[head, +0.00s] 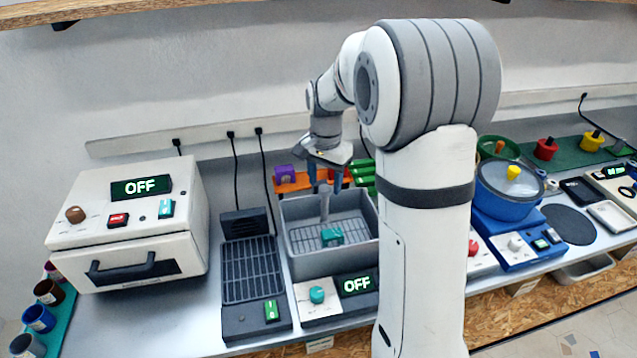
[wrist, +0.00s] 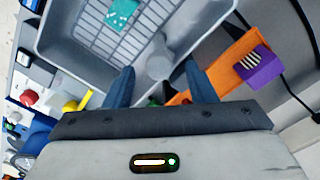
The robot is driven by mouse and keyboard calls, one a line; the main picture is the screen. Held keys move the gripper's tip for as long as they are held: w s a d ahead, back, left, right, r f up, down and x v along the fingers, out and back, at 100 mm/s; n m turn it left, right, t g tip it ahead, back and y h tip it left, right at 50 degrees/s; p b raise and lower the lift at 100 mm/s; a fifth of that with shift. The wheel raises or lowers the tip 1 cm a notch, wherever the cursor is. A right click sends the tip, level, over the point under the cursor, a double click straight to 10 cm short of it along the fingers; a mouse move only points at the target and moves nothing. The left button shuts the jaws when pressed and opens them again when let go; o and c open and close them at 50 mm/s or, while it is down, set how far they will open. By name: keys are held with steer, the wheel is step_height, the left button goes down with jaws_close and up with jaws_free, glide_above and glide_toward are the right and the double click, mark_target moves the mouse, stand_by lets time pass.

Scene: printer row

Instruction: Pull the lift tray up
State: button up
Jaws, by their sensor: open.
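The lift tray is a grey wire rack (head: 347,228) inside an open grey basin (head: 303,264), with a grey upright post (head: 325,205) at its back. A teal block (head: 332,236) lies on the rack. In the wrist view the post's round top (wrist: 159,62) sits just beyond my fingertips, roughly between them, and the rack (wrist: 95,42) and teal block (wrist: 122,13) lie farther off. My gripper (wrist: 160,75) is open and empty, with its two blue fingers apart. In the head view my gripper (head: 322,183) hangs over the back of the basin, close above the post.
An orange board (head: 292,186) with a purple block (head: 285,172) stands behind the basin. A control box reading OFF (head: 356,285) is in front. A white machine (head: 130,225) and dark grille (head: 250,270) are left; a blue pot (head: 508,200) is right.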

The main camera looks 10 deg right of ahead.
steer(key=shift+f, duration=0.75)
jaws_close()
